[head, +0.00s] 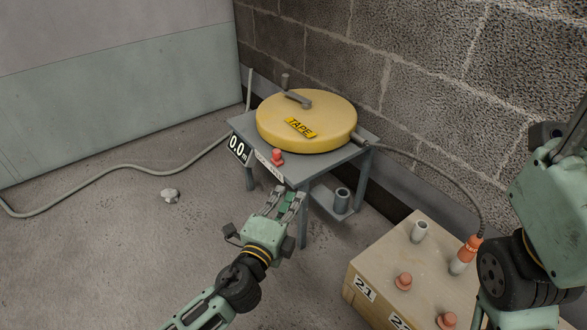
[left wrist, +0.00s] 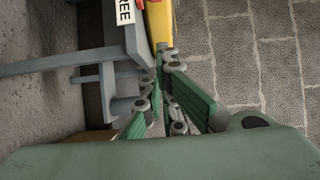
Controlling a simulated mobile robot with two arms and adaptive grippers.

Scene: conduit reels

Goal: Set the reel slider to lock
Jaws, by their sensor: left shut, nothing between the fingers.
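The yellow tape reel (head: 306,118) lies flat on a grey metal stand (head: 238,122). The slider's red knob (head: 277,158) stands at the stand's front edge, beside a white label strip (head: 268,168). In the left wrist view the end of a label (left wrist: 125,12) reads "REE", and a sliver of red shows next to it at the top edge. My left gripper (head: 290,196) is shut and empty, just in front of and below the stand's front edge, apart from the knob. The fingertips (left wrist: 167,58) also show in the left wrist view.
A wooden box (head: 385,255) with red knobs and a plugged cable stands at right, near my right arm. A block wall (head: 400,70) is behind. A hose (head: 110,172) crosses the open floor at left.

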